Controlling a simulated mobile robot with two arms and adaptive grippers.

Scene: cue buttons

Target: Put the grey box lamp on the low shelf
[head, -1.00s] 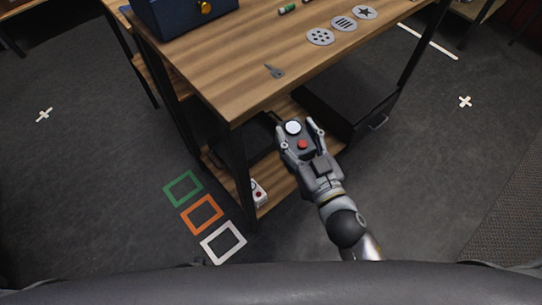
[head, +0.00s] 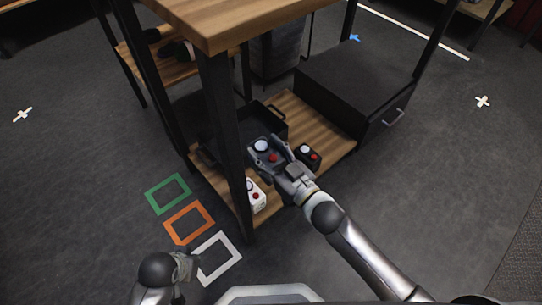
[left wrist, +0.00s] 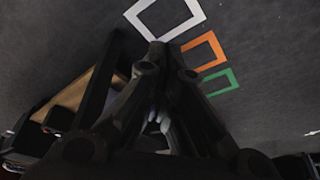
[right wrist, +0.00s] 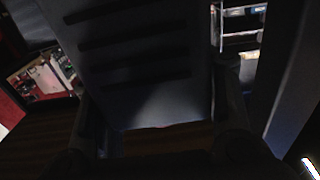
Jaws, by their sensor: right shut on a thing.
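The grey box lamp (head: 260,154), with a white dome and a red button on top, is in my right gripper (head: 274,160). In the right wrist view its grey slotted side (right wrist: 140,85) fills the space between the fingers. The lamp is inside the table frame over the wooden low shelf (head: 335,134). I cannot tell whether it touches the shelf. My left gripper (head: 184,264) hangs low near the floor, away from the lamp. In the left wrist view its fingers (left wrist: 168,72) lie near each other, with nothing seen between them.
A white button box (head: 257,196) stands at the shelf's near corner, partly behind a black table leg (head: 225,130). A black button box (head: 308,156) is right of the lamp. A black tray (head: 272,113) lies behind it. A black drawer unit (head: 350,85) fills the right side.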

